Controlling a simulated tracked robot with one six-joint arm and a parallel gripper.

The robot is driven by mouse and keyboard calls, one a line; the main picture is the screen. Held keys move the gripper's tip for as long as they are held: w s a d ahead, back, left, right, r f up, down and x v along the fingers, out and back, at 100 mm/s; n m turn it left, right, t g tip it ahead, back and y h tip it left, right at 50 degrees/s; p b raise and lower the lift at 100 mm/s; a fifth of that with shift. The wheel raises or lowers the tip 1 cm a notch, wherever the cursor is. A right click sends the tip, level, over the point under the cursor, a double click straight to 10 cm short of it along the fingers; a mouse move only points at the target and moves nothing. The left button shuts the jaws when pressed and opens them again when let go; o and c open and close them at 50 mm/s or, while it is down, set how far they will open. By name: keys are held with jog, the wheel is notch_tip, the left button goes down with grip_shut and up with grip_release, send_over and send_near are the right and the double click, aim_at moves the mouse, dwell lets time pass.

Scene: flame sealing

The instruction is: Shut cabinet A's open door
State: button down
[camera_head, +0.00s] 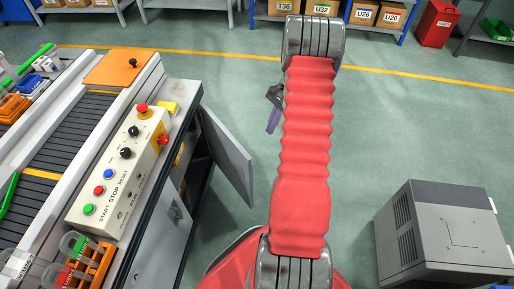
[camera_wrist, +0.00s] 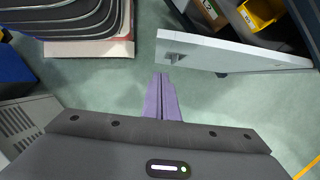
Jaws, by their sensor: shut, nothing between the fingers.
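The open cabinet door (camera_head: 228,153) is a grey panel swung out from the cabinet (camera_head: 166,232) under the conveyor bench; no letter A is readable. In the wrist view the door (camera_wrist: 235,52) crosses the upper right, with a small handle (camera_wrist: 175,58) near its left end. My gripper (camera_wrist: 161,78) has purple fingers held together, empty. Its tips show just below the handle end of the door; I cannot tell whether they touch it. In the head view my gripper (camera_head: 271,126) is partly hidden by my red arm, to the right of the door.
A yellow bin (camera_wrist: 261,13) and a cardboard box (camera_wrist: 212,14) sit inside the open cabinet. A grey machine (camera_head: 445,235) stands on the floor at right. A control box (camera_head: 120,170) sits on the bench. Green floor between door and machine is clear apart from my arm.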

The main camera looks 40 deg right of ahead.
jog(key=shift+f, duration=0.1)
jog(key=w+a+f, duration=0.1)
jog(key=a+f, duration=0.6)
jog(key=f, duration=0.2)
jog(key=shift+a, duration=0.35)
